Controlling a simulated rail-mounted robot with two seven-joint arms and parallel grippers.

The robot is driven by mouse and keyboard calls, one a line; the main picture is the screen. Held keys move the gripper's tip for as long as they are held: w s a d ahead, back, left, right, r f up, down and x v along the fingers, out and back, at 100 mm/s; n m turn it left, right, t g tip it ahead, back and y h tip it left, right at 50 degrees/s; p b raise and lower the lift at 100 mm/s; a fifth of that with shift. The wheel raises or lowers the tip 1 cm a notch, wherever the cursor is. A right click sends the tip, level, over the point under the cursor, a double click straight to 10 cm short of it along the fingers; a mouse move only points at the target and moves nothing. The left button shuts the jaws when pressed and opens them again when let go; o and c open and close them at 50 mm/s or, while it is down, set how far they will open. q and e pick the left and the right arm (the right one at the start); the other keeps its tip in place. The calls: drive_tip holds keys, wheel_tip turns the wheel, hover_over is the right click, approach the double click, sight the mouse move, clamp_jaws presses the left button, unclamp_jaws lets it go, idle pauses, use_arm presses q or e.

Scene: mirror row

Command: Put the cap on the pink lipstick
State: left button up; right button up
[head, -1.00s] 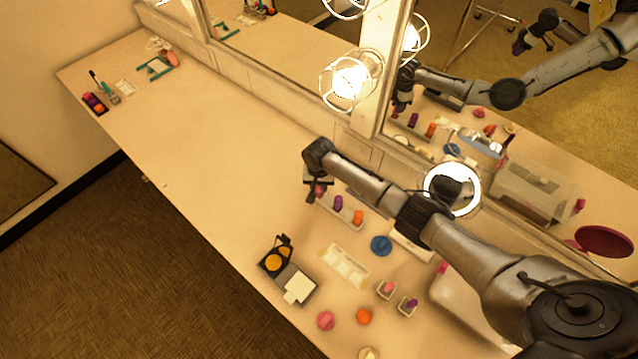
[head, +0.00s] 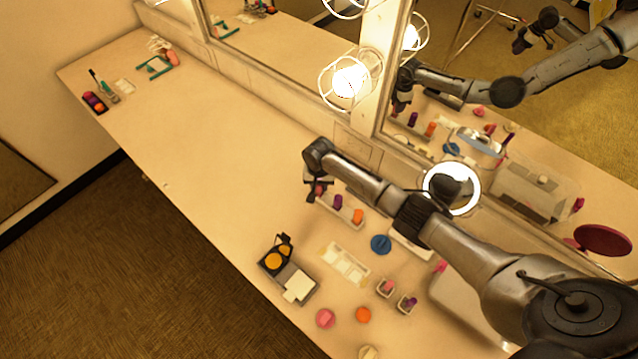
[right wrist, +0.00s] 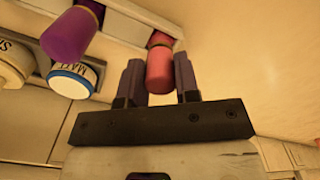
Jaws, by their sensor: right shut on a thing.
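My right gripper (head: 315,192) is at the far-left end of a pale tray (head: 348,221) by the mirror. In the right wrist view its fingers (right wrist: 158,80) are shut on a pinkish-red cylinder (right wrist: 160,72), which looks like the pink cap. More red shows just beyond it, at the tray's end; I cannot tell whether the cylinder is clear of the tray. A pink lipstick (head: 386,286) stands in a small square holder nearer the front. My left gripper is not directly in view; an arm shows only in the mirror.
A purple cylinder (head: 338,202) and an orange one (head: 358,216) stand in the tray. A purple lipstick (head: 408,302) stands beside the pink one. A blue lid (head: 381,245), an open compact (head: 277,257) and round pink (head: 326,319) and orange (head: 363,315) items lie around. The counter's middle is clear.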

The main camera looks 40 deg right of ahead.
drive_tip(key=o, duration=1.4)
drive_tip(key=shift+o, duration=0.2)
drive_tip(key=shift+r, duration=0.15)
drive_tip(key=shift+r+p, duration=1.2)
drive_tip(key=shift+p, duration=0.3)
drive_tip(key=shift+r+p, duration=2.2)
drive_tip(key=shift+p, duration=0.3)
drive_tip(key=shift+c, duration=0.5)
